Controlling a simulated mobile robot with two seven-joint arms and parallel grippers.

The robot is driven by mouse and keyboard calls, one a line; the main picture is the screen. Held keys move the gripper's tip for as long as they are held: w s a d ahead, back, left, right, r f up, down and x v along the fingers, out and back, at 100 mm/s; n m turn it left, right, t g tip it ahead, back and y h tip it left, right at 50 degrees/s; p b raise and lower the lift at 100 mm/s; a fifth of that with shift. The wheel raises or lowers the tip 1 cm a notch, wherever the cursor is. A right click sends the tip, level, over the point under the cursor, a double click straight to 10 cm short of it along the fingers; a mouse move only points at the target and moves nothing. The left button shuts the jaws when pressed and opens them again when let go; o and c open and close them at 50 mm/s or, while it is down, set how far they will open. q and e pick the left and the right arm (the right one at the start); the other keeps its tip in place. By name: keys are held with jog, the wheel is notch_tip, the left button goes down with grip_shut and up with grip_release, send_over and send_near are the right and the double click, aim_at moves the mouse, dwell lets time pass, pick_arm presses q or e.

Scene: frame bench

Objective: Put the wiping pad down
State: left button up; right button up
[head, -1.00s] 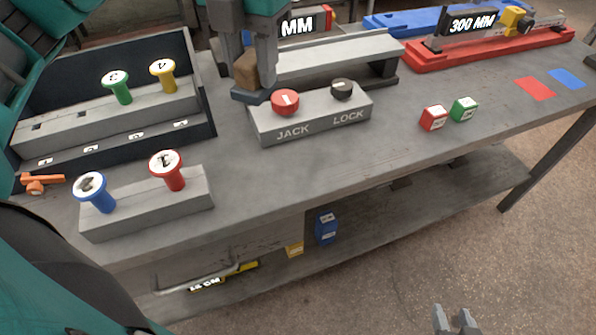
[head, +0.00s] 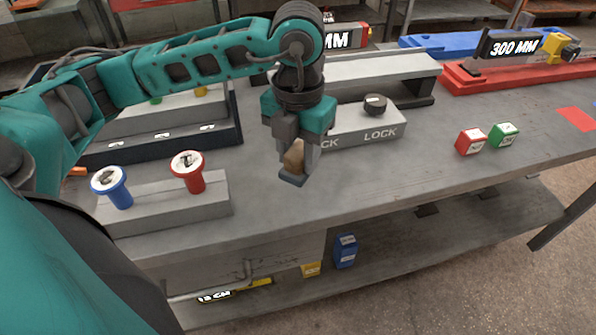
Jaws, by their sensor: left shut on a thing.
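My left gripper (head: 299,160) reaches in from the left and is shut on the wiping pad (head: 293,179). The pad has a tan block on top and a dark blue-grey underside. It is over the front part of the grey bench (head: 375,167), in front of the JACK and LOCK block (head: 392,127). I cannot tell whether its underside touches the bench top. The gripper hides the red JACK knob and part of that block. My right gripper is out of view.
A grey block holds a blue peg (head: 119,198) and a red peg (head: 195,180) at the left. A red cube (head: 470,142) and a green cube (head: 504,135) stand at the right. The bench top between the pad and the cubes is clear.

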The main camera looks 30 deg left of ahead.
aim_at(298, 169)
pick_arm(q)
notch_tip(298, 169, down, 4)
jog(key=shift+f, duration=0.25)
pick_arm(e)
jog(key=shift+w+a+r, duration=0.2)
pick_arm(q)
jog(key=shift+b, duration=0.3)
jog(key=shift+f, duration=0.25)
jog(key=o, duration=0.9)
jog(key=shift+r, duration=0.1)
jog(key=shift+o, duration=0.2)
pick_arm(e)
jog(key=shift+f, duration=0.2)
pick_arm(q)
jog(key=shift+r, duration=0.4)
notch_tip(298, 169, up, 12)
jog(key=shift+f+p, duration=0.25)
jog(key=shift+p, duration=0.35)
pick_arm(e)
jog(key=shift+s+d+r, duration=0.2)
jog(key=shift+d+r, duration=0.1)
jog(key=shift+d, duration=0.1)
